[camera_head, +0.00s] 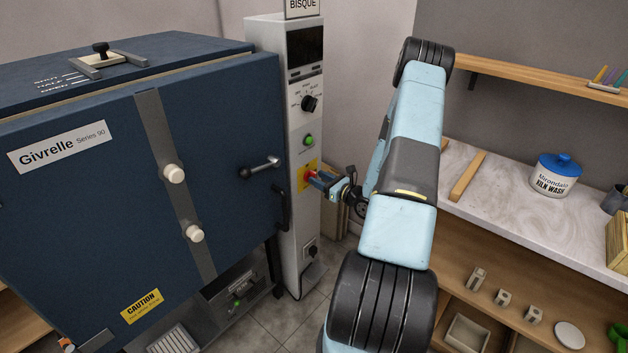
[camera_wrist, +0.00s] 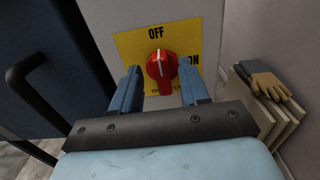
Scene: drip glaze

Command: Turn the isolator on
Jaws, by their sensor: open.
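The isolator is a red rotary knob (camera_wrist: 160,72) on a yellow plate (camera_wrist: 128,46) marked OFF at the top and ON at the right. The white line on the knob points up, at OFF. My gripper (camera_wrist: 160,88) is open, its two blue fingers on either side of the knob's lower part. I cannot tell whether they touch it. In the head view the red knob (camera_head: 310,174) shows on the side of the white control column (camera_head: 298,216), with my gripper (camera_head: 318,179) right at it.
The blue kiln (camera_head: 90,220) with its door handle (camera_head: 260,167) stands left of the column. A green button (camera_head: 309,140) and black dial (camera_head: 309,103) sit above the isolator. Gloves (camera_wrist: 265,82) lie on boards at right. A shelf with a jar (camera_head: 555,176) is further right.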

